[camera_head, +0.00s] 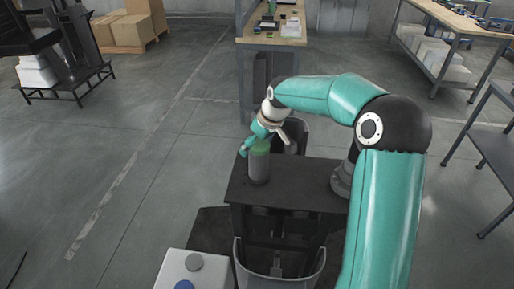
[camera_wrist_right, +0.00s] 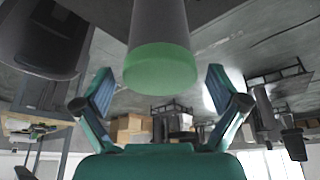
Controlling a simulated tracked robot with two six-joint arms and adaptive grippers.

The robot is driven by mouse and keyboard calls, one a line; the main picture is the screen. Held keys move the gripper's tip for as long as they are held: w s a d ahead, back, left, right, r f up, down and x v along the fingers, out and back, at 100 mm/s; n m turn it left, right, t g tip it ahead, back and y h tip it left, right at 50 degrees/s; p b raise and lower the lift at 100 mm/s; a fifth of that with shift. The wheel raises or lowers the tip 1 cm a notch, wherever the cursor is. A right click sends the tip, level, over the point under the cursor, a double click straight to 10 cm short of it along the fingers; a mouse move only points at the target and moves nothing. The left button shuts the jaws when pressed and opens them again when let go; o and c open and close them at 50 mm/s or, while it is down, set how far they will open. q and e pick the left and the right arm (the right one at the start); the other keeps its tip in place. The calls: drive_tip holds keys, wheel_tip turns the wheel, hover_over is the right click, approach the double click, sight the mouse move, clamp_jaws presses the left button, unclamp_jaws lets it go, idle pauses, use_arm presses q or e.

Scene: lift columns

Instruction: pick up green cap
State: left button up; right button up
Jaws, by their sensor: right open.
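A grey cylinder (camera_head: 259,170) stands upright on a small dark table. The green cap (camera_head: 261,147) is on its top, partly hidden by my right gripper (camera_head: 263,141) in the head view. In the right wrist view, which looks inverted, the green cap (camera_wrist_right: 160,68) shows large and near at the end of the grey cylinder (camera_wrist_right: 158,22). The right gripper (camera_wrist_right: 160,88) is open, with one finger to each side of the cap and visible gaps. It holds nothing. My left gripper is in neither view.
The dark table (camera_head: 300,190) has bare top to the right of the cylinder. A dark bin (camera_head: 298,128) stands just behind it. A wooden workbench (camera_head: 260,38) with small items is farther back. Open floor (camera_head: 150,190) lies to the left.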

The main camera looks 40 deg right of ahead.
drive_tip(key=c, duration=1.2)
drive_tip(key=shift+r, duration=0.1)
